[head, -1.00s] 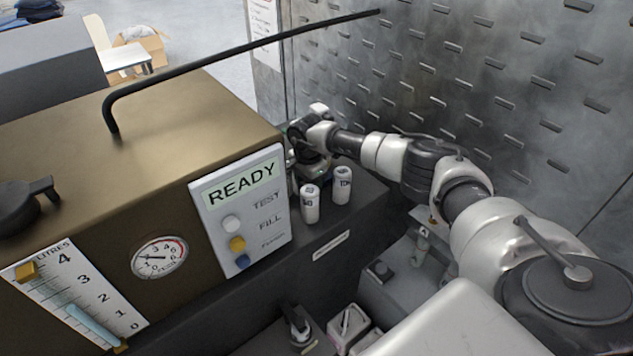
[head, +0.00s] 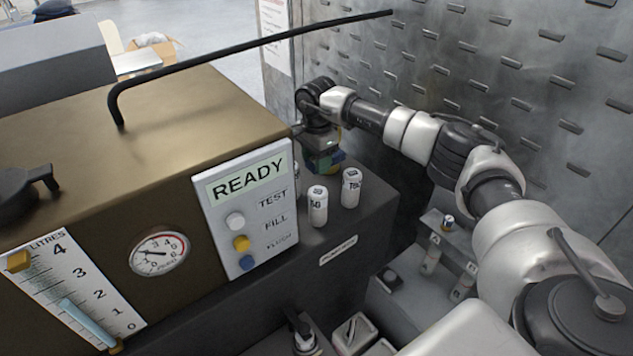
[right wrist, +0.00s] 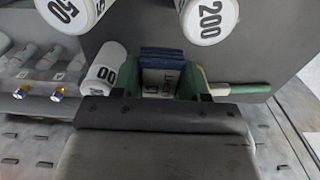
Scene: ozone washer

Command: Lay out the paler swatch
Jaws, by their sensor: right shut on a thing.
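My right gripper (head: 322,152) is over the dark ledge to the right of the brass washer, behind two white cylinders. In the right wrist view its green-padded fingers (right wrist: 168,82) are shut on a dark blue thing with a white, lettered face (right wrist: 162,58). The blue also shows below the gripper in the head view (head: 328,163). I cannot tell whether this thing is a swatch, and no loose swatch can be made out. My left gripper is not in view.
White numbered cylinders (head: 318,206) (head: 351,188) stand close by; one marked 200 (right wrist: 208,18) is near the fingers. The washer (head: 150,140) with its READY panel (head: 248,205) is at left, a slotted metal wall (head: 480,70) behind. Holders marked A and B (head: 432,255) stand below my arm.

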